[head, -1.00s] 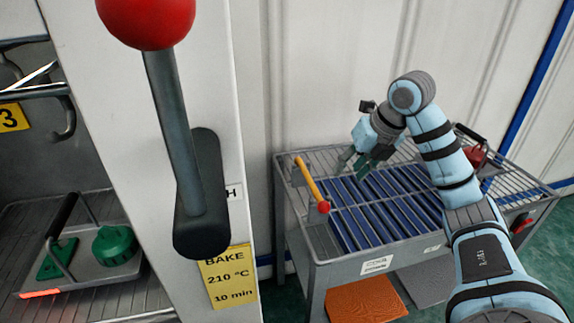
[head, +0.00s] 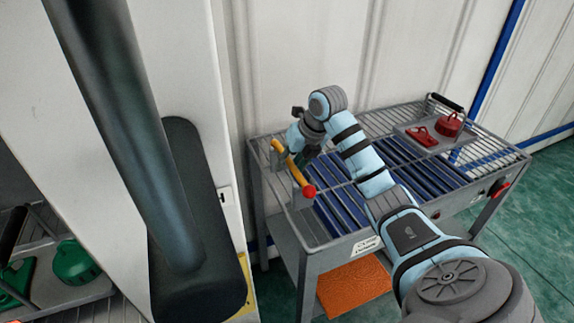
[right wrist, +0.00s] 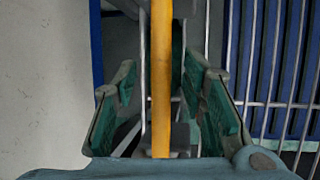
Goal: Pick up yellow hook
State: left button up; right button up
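The yellow hook (head: 293,168), a yellow bar with a red ball at its near end, is at the left side of the grated metal cart. My right gripper (head: 301,150) is over the cart, right at the hook. In the right wrist view, the yellow bar (right wrist: 161,85) runs between the green-padded fingers of my right gripper (right wrist: 163,88). The fingers are spread, with a gap on each side of the bar. The far end of the hook is cut off there. My left gripper is not in view.
The cart (head: 365,240) has blue slats under its wire top. A tray (head: 405,127) with red parts (head: 449,123) stands at its back right.

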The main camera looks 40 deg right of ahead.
jog(key=shift+w+f, duration=0.1)
jog(key=shift+f, duration=0.35)
grip_shut()
jog(key=shift+r, duration=0.1)
notch_tip(320, 180, up, 13)
jog(key=p, duration=0.4)
notch_tip(320, 180, up, 7)
jog(key=p, duration=0.8)
send_over(290, 161)
jog(key=shift+b, duration=0.35)
